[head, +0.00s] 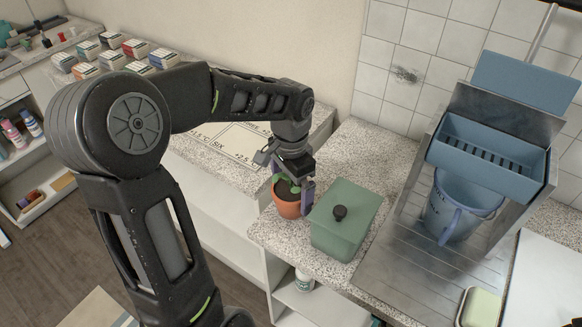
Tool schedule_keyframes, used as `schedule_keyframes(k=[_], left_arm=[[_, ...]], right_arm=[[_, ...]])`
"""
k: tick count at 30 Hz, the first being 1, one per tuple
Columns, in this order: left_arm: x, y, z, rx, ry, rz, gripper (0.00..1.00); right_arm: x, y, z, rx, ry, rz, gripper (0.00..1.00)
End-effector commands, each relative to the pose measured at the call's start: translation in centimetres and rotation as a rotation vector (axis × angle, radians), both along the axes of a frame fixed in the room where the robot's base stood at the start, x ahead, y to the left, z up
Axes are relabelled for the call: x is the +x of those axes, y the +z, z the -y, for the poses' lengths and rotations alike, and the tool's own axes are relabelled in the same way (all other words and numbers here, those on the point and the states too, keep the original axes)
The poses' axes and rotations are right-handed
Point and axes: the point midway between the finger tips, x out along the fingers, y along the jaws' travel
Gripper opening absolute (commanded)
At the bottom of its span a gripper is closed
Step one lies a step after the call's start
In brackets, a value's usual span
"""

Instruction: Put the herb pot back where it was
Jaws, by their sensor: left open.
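The herb pot (288,207) is a small terracotta pot with green leaves, upright on the speckled counter near its front left corner. My left gripper (291,190) points down over the pot from above. It is open, with one finger showing at the pot's right side, between the pot and a green lidded box (345,232). The other finger and part of the plant are partly hidden by the gripper body. I cannot tell whether the fingers touch the pot. My right gripper is not in view.
The green box with a dark knob stands close to the pot's right. Further right are a blue slotted tray (490,150), a blue jug (452,212) and a metal drainboard (400,275). A printed sheet (225,143) lies on the left counter, with several small boxes behind.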

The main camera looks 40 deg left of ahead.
Motion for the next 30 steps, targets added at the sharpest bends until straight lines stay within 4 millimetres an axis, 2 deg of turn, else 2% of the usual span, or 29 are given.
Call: schedule_keyframes(k=[6, 12, 17, 30], left_arm=[[0.1, 4.7, 0.0, 0.001, 0.0, 0.005, 1.0], [0.0, 7.6, 0.0, 0.001, -0.001, 0.001, 1.0], [0.0, 8.4, 0.0, 0.0, 0.0, 0.0, 1.0], [0.0, 8.3, 0.0, 0.0, 0.0, 0.0, 1.0]], right_arm=[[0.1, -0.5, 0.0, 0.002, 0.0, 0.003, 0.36], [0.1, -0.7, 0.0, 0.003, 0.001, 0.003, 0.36], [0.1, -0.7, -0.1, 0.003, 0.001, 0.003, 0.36], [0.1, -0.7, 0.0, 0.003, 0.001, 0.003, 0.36]])
